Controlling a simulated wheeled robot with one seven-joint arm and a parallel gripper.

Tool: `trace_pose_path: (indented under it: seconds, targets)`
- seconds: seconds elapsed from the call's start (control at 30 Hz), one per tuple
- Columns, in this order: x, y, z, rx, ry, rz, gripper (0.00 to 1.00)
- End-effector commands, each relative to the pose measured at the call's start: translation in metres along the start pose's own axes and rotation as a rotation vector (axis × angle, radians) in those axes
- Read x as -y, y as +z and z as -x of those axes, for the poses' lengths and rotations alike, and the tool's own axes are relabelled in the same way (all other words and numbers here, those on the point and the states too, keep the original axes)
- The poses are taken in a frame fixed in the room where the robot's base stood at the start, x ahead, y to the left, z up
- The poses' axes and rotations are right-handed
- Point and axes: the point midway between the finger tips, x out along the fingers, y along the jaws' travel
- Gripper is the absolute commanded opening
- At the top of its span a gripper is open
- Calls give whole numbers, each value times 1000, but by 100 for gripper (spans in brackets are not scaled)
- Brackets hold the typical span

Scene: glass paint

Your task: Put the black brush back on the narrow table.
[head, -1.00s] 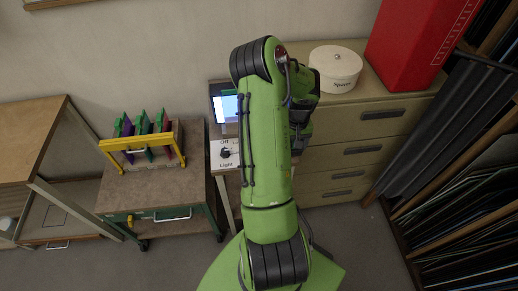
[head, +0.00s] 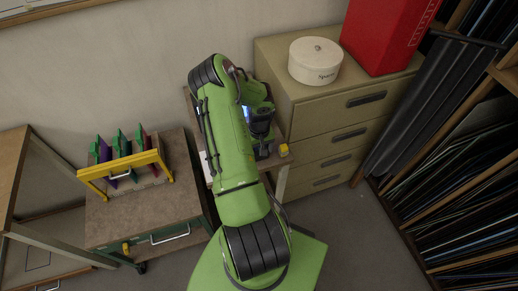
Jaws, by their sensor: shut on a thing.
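The narrow table (head: 273,163) stands between the cart and the drawer cabinet, and my arm covers much of its top. My gripper (head: 263,147) is over the right part of this table, half hidden behind my green arm. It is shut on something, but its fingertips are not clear. The black brush cannot be told apart from the dark parts of the gripper.
A small yellow object (head: 284,150) is at the table's right edge, close to the gripper. The drawer cabinet (head: 330,113) with a round white box (head: 315,61) stands right of it. A cart (head: 150,212) with a yellow-framed rack (head: 124,172) stands left.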

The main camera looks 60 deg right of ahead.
Motion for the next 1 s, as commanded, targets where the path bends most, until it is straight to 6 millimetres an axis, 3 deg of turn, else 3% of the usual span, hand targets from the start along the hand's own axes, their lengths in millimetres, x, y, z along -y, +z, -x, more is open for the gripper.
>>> trace_pose_path:
  seconds: [0.23, 0.27, 0.4, 0.73, 0.87, 1.0]
  targets:
    - [-1, 0, -2, -2, 1, -2, 33]
    - [-1, 0, -2, -1, 0, -2, 72]
    - [-1, 0, -2, -1, 0, -2, 94]
    - [-1, -1, 3, -3, 0, -2, 95]
    - [0, -2, 27, -8, -1, -4, 95]
    - [0, -2, 67, -9, 1, -3, 95]
